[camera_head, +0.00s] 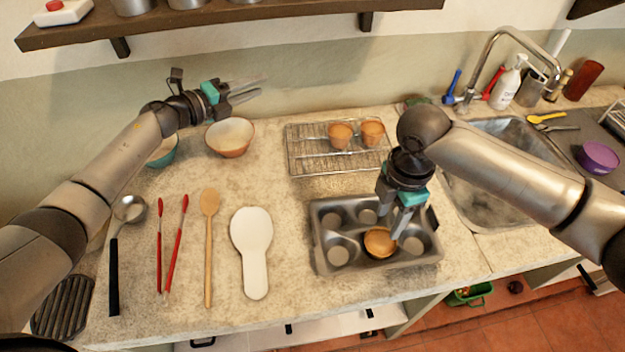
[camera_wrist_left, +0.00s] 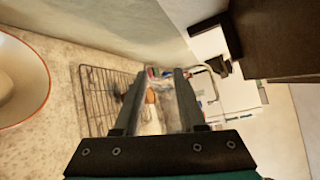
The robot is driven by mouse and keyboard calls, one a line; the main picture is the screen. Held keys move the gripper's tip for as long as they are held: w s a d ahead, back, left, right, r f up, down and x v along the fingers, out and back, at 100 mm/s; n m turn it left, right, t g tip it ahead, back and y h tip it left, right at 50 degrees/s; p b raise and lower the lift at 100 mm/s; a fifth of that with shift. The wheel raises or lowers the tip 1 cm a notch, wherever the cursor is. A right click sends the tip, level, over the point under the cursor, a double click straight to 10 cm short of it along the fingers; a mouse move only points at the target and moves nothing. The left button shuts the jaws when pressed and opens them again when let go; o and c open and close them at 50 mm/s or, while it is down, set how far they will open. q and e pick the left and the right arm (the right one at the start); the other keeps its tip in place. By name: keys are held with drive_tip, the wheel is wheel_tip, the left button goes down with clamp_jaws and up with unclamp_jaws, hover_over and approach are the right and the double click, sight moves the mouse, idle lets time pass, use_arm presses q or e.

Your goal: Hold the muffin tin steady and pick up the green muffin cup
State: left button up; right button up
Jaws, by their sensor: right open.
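The grey metal muffin tin (camera_head: 322,262) lies on the counter, right of centre. One orange-brown muffin cup (camera_head: 380,242) sits in a front compartment; the other visible compartments look empty. I see no green muffin cup in the tin. My right gripper (camera_head: 398,222) is open, pointing down over the tin with its fingers close beside the orange-brown cup; I cannot tell if they touch it. My left gripper (camera_head: 243,94) is open and empty, raised near the wall at the upper left, well away from the tin. Its two spread fingers also show in the left wrist view (camera_wrist_left: 154,100).
A wire rack (camera_head: 310,165) with two orange-brown muffins (camera_head: 340,135) stands behind the tin. A bowl (camera_head: 230,138) is below my left gripper. A white spoon rest (camera_head: 251,245) lies left of the tin, beside utensils. The wall shelf (camera_head: 200,22) overhangs; the sink (camera_head: 475,195) is right.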

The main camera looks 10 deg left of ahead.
use_arm(q)
drive_tip(key=s+d+r+m+g+h, duration=0.15)
drive_tip(key=s+d+m+g, duration=0.3)
drive_tip(key=d+m, duration=0.6)
drive_tip(key=s+d+r+m+g+h, duration=0.15)
drive_tip(key=s+d+m+g, duration=0.35)
drive_tip(key=d+m, duration=0.5)
drive_tip(key=m+g+y, duration=0.4)
drive_tip(key=m+y, duration=0.8)
drive_tip(key=m, duration=0.7)
hover_over(314, 227)
wheel_tip(314, 227, down, 6)
wheel_tip(314, 227, down, 15)
drive_tip(key=shift+r, duration=0.1)
clamp_jaws()
